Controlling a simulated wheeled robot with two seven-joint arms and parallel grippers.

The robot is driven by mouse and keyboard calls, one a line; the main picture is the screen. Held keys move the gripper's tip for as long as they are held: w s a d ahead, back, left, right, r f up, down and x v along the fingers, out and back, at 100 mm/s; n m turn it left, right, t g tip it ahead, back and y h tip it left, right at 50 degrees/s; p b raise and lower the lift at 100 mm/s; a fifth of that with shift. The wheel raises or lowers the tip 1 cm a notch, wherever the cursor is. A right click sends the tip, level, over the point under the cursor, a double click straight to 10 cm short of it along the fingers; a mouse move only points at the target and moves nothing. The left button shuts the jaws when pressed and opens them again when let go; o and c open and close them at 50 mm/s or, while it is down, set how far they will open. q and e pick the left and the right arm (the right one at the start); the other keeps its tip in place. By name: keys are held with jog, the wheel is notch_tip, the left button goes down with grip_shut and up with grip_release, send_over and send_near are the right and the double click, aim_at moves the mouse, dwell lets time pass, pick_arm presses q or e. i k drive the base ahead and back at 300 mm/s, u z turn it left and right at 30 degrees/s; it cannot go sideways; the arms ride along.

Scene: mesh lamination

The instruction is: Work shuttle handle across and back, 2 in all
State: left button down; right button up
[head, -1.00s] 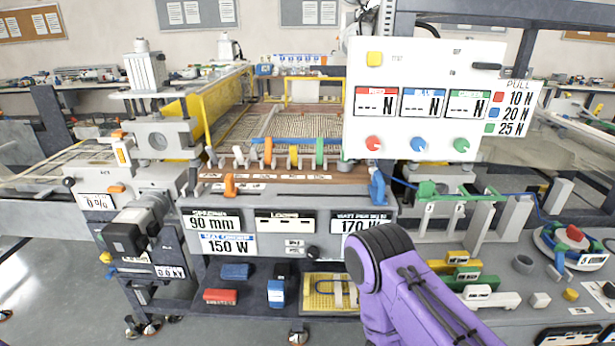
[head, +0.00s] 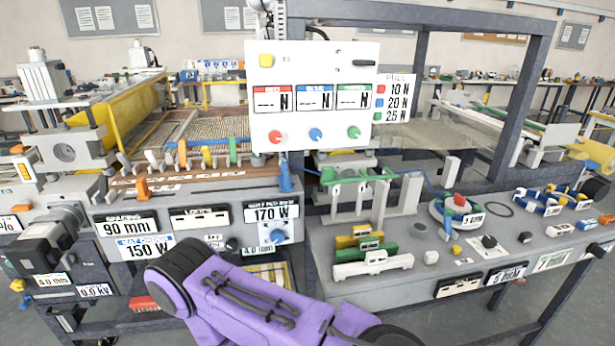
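A brown rail (head: 190,172) runs along the top of the grey loom console. An orange upright handle (head: 142,188) stands at the left part of the console. A blue upright handle (head: 286,178) stands at its right end, beside a blue cord. I cannot tell which of these is the shuttle handle. One of my arms, purple, crosses the bottom of the head view in front of the console's lower part. Neither gripper is in view, so what they hold is hidden.
A white panel (head: 313,124) with three knobs hangs above the console. To the right, a grey bench (head: 410,262) carries green and yellow blocks (head: 365,250), a round reel (head: 457,212) and small parts. A dark frame post (head: 520,105) rises behind the bench.

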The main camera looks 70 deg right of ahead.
aim_at(286, 183)
jog(key=k, duration=0.5)
jog(key=z, duration=0.8)
